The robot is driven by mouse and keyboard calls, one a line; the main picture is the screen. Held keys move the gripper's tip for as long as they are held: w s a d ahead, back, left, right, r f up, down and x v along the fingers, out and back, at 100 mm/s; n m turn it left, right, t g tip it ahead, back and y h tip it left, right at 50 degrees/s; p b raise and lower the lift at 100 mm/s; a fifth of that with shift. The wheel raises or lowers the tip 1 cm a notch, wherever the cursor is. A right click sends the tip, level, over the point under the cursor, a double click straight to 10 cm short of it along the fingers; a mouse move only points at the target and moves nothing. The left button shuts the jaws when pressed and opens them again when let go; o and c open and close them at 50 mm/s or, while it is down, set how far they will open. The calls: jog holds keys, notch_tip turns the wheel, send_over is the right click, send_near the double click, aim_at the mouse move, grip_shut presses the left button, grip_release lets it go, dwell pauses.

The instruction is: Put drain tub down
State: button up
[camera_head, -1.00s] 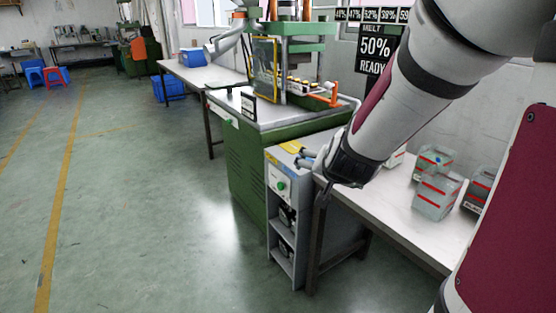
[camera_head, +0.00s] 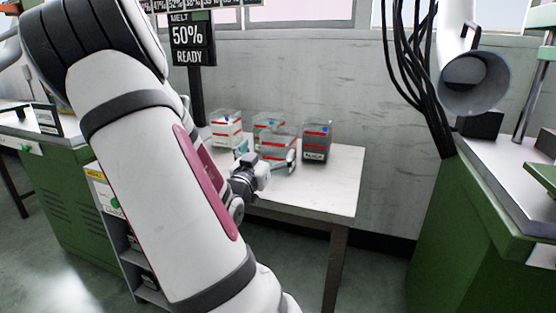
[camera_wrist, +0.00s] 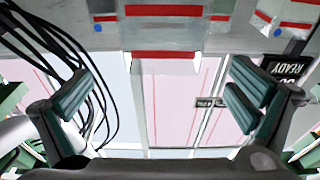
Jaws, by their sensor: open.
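Four-sided clear tubs with red bands stand on the white table. The nearest tub (camera_head: 279,145) is in front of my open gripper (camera_head: 266,155); it also shows upright-side-down at the top of the wrist view (camera_wrist: 165,32). There, the teal fingers of my gripper (camera_wrist: 160,96) are spread wide, with a gap on each side of the tub. Another clear tub (camera_head: 227,128) stands at the left, one (camera_head: 268,119) behind, and a darker tub (camera_head: 317,146) at the right. I cannot tell which is the drain tub, as no label is readable.
The white table (camera_head: 335,180) has bare room at its right and front. A black sign (camera_head: 193,40) reads 50% READY behind it. Black cables (camera_head: 418,80) hang at the right beside a green machine (camera_head: 450,235). Another green machine (camera_head: 65,190) stands at the left.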

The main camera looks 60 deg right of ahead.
aim_at(284, 128)
jog(key=d+b, duration=0.1)
jog(key=d, duration=0.2)
jog(key=d+r, duration=0.1)
jog(key=d, duration=0.2)
jog(key=w+d+b, duration=0.1)
jog(key=d, duration=0.2)
jog(key=shift+d+r+b, duration=0.15)
jog(key=shift+d+b, duration=0.1)
jog(key=shift+b, duration=0.1)
jog(key=shift+c, duration=0.6)
jog(key=c, duration=1.7)
